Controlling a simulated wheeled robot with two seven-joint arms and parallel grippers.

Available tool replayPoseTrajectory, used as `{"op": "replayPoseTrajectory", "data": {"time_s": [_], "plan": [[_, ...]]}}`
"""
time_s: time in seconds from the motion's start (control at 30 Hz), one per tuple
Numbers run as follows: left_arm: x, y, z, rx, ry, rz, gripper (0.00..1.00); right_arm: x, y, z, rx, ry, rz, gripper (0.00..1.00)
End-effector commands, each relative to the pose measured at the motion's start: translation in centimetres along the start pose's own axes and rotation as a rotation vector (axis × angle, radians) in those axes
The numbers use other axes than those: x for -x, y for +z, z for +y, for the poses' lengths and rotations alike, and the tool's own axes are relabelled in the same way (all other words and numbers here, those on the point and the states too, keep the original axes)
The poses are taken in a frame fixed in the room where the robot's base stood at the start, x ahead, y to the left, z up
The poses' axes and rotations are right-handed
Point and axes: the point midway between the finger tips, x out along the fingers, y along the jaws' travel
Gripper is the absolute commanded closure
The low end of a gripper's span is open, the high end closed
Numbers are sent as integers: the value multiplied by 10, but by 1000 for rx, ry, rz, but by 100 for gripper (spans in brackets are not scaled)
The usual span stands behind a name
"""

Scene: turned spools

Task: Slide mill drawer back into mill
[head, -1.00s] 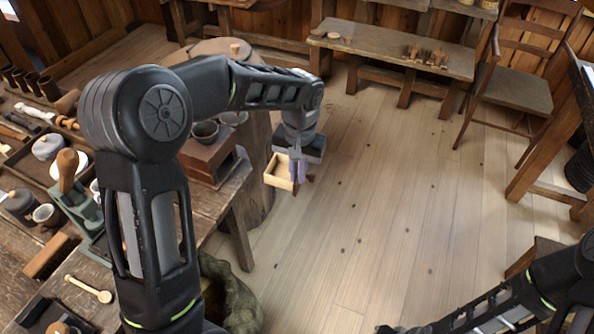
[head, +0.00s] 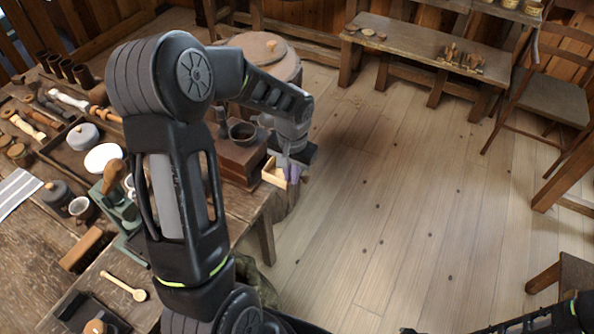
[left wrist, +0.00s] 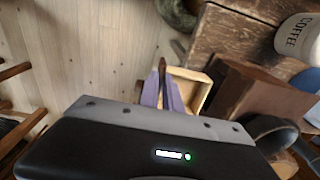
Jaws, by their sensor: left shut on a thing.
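The mill (head: 238,160) is a brown wooden box with a dark bowl on top, at the right edge of the bench. It also shows in the left wrist view (left wrist: 250,92). The mill drawer (head: 273,173), a pale open wooden tray, is level with the mill's lower right side. In the left wrist view the drawer (left wrist: 190,86) meets the mill's near side; I cannot tell how far its end is inside. My left gripper (head: 292,172) has purple fingers shut on the drawer's outer front, around a dark brown part. The fingers also show in the left wrist view (left wrist: 163,92). My right gripper is out of view.
The bench (head: 65,250) holds jars, wooden tools and a green device (head: 118,205) left of the mill. A round-topped stump (head: 262,48) stands behind the mill. The floor (head: 390,190) to the right is clear. A white coffee container (left wrist: 300,40) stands beyond the mill.

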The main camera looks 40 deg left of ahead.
Motion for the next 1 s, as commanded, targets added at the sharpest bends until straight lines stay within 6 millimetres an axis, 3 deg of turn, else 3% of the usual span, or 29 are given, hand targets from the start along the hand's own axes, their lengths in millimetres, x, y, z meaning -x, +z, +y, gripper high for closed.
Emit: {"op": "replayPoseTrajectory", "data": {"time_s": [0.47,1.0], "plan": [[-6,0,-6,0,0,1,100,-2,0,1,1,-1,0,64],[-28,0,-35,1,-1,1,100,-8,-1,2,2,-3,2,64]]}}
